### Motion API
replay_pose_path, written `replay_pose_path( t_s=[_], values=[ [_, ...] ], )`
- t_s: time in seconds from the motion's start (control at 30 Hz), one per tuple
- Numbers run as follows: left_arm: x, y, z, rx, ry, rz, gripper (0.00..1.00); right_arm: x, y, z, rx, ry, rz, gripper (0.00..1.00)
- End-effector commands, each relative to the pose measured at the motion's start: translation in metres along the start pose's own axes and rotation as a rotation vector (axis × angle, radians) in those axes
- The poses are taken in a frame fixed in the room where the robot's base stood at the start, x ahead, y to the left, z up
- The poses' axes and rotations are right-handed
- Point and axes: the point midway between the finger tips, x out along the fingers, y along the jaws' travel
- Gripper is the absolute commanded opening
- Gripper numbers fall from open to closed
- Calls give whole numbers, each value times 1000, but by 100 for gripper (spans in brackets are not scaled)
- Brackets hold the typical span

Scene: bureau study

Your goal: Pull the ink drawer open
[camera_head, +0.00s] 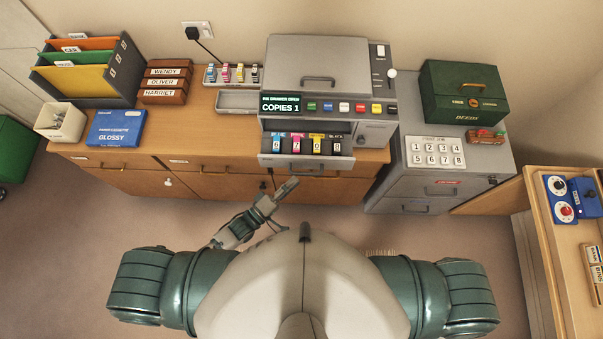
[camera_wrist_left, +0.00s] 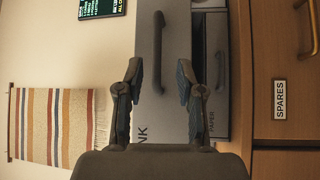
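The copier (camera_head: 318,65) stands on the wooden cabinet. Its ink drawer (camera_head: 265,160) is out at the front, with blue, pink, yellow and black cartridges (camera_head: 308,143) showing inside. My left gripper (camera_head: 290,184) is in front of and below the drawer. In the left wrist view the open fingers (camera_wrist_left: 160,80) are apart, with the grey drawer front and the lower end of its handle (camera_wrist_left: 158,48) between them in the picture. I cannot tell whether they touch it. The INK label is partly hidden by a finger. My right gripper is out of view.
A paper drawer handle (camera_wrist_left: 220,70) and a wooden drawer labelled SPARES (camera_wrist_left: 279,100) are beside the ink drawer in the wrist view. A grey filing cabinet (camera_head: 450,185) stands right of the copier. A blue paper box (camera_head: 117,128) lies at left. The floor in front is clear.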

Motion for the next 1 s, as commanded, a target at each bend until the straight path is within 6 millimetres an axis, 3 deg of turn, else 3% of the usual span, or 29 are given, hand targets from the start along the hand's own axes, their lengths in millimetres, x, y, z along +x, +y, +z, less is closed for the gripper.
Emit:
replay_pose_path(
  t_s=[0.1, 0.33, 1.0],
  values=[
    [-28, -2, 0, -1, -1, -5, 37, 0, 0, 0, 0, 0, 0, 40],
    [-60, -2, 0, -1, 0, -3, 37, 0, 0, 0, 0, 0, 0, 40],
    [-65, -2, 0, 0, 1, -2, 37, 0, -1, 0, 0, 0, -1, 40]
  ],
)
